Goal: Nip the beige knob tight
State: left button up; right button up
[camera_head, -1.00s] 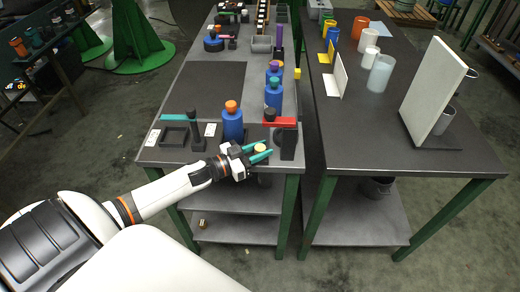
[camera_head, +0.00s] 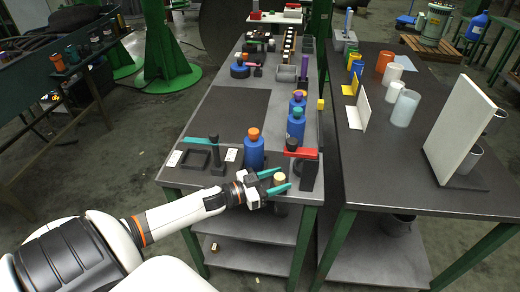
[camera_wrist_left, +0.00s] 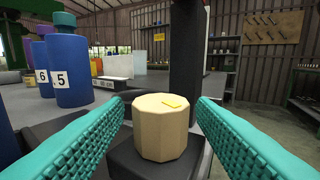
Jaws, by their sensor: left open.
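The beige knob (camera_head: 280,178) is a faceted cylinder with a small yellow mark on top. It sits on a dark base at the front edge of the left table. In the left wrist view the knob (camera_wrist_left: 161,126) stands upright between the teal fingers. My left gripper (camera_head: 281,183) is open, with one finger on either side of the knob. In the wrist view a gap shows between each finger and the knob. My right gripper is not in view.
A blue bottle with an orange cap (camera_head: 253,150) stands behind the gripper. A black stand with a red arm (camera_head: 300,153) is close behind the knob. A dark square frame (camera_head: 203,158) lies to the left. The right table (camera_head: 400,150) holds cups and a white panel.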

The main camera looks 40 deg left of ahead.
pick_arm(q)
jog(key=v, duration=1.1)
jog(key=shift+b, duration=0.3)
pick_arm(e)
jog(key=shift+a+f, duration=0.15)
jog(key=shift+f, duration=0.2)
pick_arm(q)
jog(key=s+d+n+t+y, duration=0.1)
jog(key=d+n+t+y, duration=0.1)
jog(key=d+n+y, duration=0.7)
jog(key=w+a, duration=0.1)
jog(key=w, duration=0.2)
jog(key=w+a+m+y+p, duration=0.1)
jog(key=w, duration=0.3)
jog(key=w+a+r+y, duration=0.1)
jog(key=w, duration=0.3)
jog(key=shift+w+a+m, duration=0.2)
jog(key=shift+m, duration=0.2)
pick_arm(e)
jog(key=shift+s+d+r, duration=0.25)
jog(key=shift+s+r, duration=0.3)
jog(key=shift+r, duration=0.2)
